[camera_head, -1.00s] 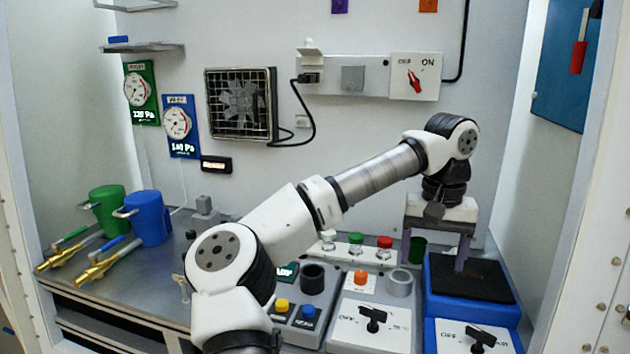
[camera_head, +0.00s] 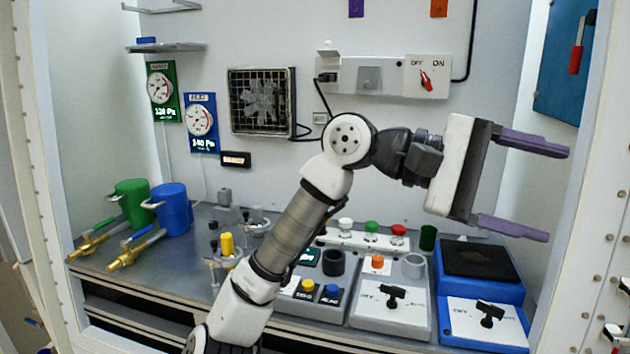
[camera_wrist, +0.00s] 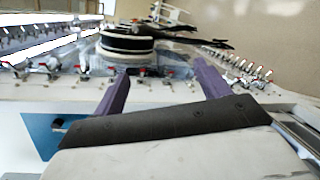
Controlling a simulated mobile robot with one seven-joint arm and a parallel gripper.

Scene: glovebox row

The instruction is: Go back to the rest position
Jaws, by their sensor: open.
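My gripper (camera_head: 530,187) is open and empty in the head view. Its two purple fingers point right, one above the other, with a wide gap between them. It is in the air above the blue box with a black pad (camera_head: 480,262), touching nothing that I can see. In the wrist view both fingers of my gripper (camera_wrist: 162,85) stand apart with nothing between them. Behind them the wrist view shows a blurred room with rows of red-handled fittings (camera_wrist: 245,70).
Control boxes with black knobs (camera_head: 392,296) line the front right of the bench. A green canister (camera_head: 133,200) and a blue canister (camera_head: 172,208) stand at left. A blue panel with a red handle (camera_head: 566,60) hangs at right. A switch box (camera_head: 427,77) is on the back wall.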

